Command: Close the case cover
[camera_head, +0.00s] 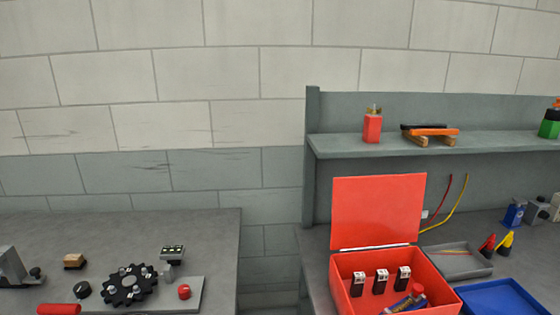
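A red case (341,288) stands on the grey bench at the lower right. Its red cover (378,209) is open and stands nearly upright at the back of the case. Inside the case are several small dark items with white tops (382,281) and a blue-and-red item (407,301). The bottom of the case is cut off by the picture edge. Neither of my grippers is in view.
A blue tray (492,285) and a grey tray (462,251) sit right of the case. A shelf (500,142) with a red bottle (373,126) is above. A left bench holds a black gear (131,287). A gap separates the benches.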

